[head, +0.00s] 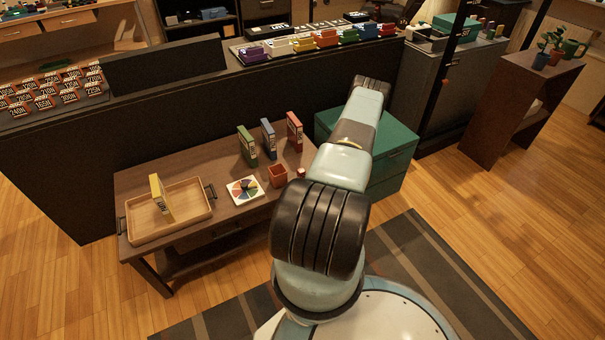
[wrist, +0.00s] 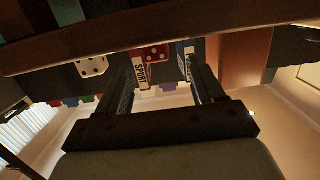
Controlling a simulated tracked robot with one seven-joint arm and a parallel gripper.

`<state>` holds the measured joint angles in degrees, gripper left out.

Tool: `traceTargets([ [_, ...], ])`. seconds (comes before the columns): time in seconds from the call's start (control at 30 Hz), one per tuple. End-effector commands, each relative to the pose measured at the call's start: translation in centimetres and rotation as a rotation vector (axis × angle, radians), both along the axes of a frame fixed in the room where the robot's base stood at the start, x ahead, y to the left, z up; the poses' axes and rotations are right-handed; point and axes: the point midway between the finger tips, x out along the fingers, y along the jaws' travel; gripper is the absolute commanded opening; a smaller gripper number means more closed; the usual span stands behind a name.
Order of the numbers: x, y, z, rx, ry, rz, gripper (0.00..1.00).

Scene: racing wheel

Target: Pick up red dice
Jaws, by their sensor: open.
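A red dice with white dots (wrist: 157,53) shows in the wrist view, ahead of my gripper (wrist: 165,74) and roughly between its fingers. The fingers are open, with nothing held between them. Whether they touch the dice cannot be told. My arm hides my gripper in the head view.
A white dice (wrist: 92,67) shows left of the red one in the wrist view.

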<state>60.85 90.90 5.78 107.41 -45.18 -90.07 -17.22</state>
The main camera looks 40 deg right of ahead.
Motion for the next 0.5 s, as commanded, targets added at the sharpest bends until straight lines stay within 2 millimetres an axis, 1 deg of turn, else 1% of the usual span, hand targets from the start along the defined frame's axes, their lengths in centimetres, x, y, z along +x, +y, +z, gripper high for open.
traceTargets([
  [0.03, 0.8, -0.2, -0.1, -0.001, -0.001, 0.001, 0.68],
  [0.1, 1.7, -0.4, -0.3, -0.001, -0.001, 0.001, 0.68],
  [0.2, 2.6, -0.7, -0.4, 0.0, 0.001, 0.0, 0.68],
  [0.37, 3.2, -0.8, -0.5, 0.0, 0.001, 0.0, 0.68],
  [0.5, 4.7, -1.4, -0.6, -0.001, -0.001, 0.0, 0.68],
])
